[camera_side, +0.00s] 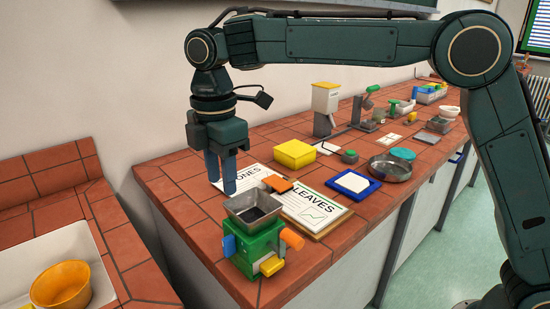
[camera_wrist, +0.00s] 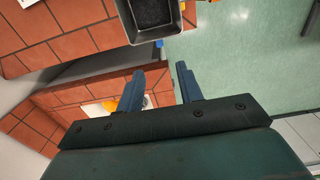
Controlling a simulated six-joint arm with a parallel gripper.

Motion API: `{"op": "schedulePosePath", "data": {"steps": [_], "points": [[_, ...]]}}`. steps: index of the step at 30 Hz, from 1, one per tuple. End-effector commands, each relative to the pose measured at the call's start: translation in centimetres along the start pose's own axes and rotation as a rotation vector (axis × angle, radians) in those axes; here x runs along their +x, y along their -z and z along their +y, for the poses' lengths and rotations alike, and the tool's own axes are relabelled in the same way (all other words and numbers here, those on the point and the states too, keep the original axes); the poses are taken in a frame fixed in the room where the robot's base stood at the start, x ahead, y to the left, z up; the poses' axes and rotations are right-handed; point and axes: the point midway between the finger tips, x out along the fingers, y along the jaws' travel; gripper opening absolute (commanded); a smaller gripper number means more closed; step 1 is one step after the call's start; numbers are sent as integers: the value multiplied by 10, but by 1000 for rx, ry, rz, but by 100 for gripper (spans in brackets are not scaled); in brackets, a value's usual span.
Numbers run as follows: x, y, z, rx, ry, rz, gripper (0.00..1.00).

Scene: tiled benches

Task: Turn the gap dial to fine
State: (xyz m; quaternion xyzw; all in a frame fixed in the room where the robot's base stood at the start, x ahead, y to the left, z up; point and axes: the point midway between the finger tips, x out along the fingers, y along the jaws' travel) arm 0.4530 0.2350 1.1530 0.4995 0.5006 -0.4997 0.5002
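A small green machine (camera_side: 258,246) stands near the front corner of the tiled bench, with an open grey hopper (camera_side: 252,208) on top. It has an orange knob (camera_side: 292,239) on its right, a blue part (camera_side: 229,245) on its left and a yellow piece (camera_side: 271,265) low at the front. I cannot read any dial marks. My gripper (camera_side: 221,187) points down, above and behind the machine, clear of it. Its blue fingers are apart and empty. In the wrist view the fingers (camera_wrist: 168,70) show a gap, and the hopper (camera_wrist: 154,14) is at the top.
Cards (camera_side: 312,209) marked "LEAVES" and "ONES", a yellow box (camera_side: 295,153), a blue-rimmed tray (camera_side: 337,192) and a grey pan (camera_side: 390,169) lie behind the machine. Several devices stand farther back. An orange bowl (camera_side: 61,287) sits in the sink at left.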

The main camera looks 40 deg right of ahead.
Motion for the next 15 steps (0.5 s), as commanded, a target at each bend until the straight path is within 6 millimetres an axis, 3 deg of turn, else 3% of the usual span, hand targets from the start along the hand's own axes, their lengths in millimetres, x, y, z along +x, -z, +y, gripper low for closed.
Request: {"op": "schedulePosePath", "data": {"steps": [8,15], "points": [[3,0,2,1,-2,0,36],[19,0,2,1,0,-1,36]]}}
